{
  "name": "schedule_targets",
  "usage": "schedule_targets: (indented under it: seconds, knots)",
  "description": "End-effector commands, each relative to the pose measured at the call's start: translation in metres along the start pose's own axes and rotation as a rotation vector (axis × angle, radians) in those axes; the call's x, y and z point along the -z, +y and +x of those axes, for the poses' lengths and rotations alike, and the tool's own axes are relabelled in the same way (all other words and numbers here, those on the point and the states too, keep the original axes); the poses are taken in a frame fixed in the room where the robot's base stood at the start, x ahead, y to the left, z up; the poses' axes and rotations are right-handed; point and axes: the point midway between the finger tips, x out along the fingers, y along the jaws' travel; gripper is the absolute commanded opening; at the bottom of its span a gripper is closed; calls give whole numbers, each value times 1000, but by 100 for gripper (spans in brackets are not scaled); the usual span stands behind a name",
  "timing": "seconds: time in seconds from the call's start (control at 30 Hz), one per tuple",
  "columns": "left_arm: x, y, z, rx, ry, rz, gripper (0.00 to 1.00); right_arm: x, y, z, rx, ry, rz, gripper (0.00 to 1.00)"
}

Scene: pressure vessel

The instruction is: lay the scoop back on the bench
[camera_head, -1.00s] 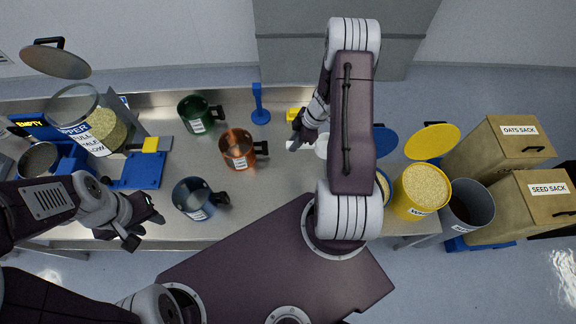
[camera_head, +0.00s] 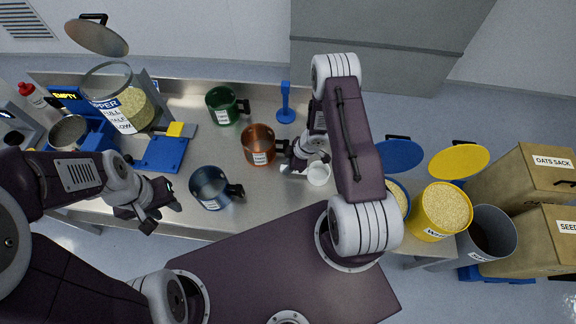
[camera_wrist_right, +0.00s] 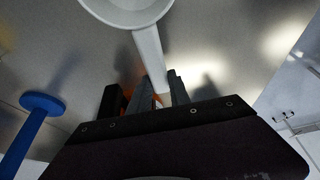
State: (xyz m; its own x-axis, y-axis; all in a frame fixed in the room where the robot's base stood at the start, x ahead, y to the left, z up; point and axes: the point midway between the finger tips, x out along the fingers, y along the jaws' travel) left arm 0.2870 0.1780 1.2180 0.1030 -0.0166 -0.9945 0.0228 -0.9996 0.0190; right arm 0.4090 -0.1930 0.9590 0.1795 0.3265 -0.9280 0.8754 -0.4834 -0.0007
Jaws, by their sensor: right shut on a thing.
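The white scoop (camera_head: 318,174) is in my right gripper (camera_head: 297,155), over the right part of the steel bench (camera_head: 268,202). In the right wrist view its round bowl (camera_wrist_right: 128,8) is at the top, and its handle (camera_wrist_right: 150,60) runs down between the fingers of my right gripper (camera_wrist_right: 150,98), which are shut on it. Whether the scoop touches the bench cannot be told. My left gripper (camera_head: 158,205) looks open and empty over the front left of the bench.
Copper (camera_head: 259,146), green (camera_head: 223,106) and dark blue (camera_head: 211,187) mugs stand left of the scoop. A blue post (camera_head: 286,104) stands behind. A hopper (camera_head: 118,98) is at the left. A yellow grain bin (camera_head: 441,211) stands right of the bench.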

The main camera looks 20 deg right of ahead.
Motion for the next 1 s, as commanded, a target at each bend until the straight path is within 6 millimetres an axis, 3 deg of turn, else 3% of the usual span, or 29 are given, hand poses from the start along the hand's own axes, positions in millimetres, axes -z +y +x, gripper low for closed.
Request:
schedule_targets:
  seconds: [0.03,0.07,0.13,0.43,0.57,0.9,1.0]
  knots:
    - [0,0,0,0,0,0,36,0,0,0,0,1,-1,0]
    - [0,0,0,0,0,0,36,0,0,0,0,1,-1,26]
    - [0,0,0,0,0,0,36,0,0,0,0,1,-1,45]
    - [0,0,0,0,0,0,36,0,0,-1,0,1,-1,45]
    - [0,0,2,0,0,0,36,0,1,-12,-3,1,-1,45]
    - [1,0,-10,0,0,0,36,2,2,-94,-4,2,0,45]
    - [2,0,-14,0,0,0,36,1,1,-110,-3,1,-1,45]
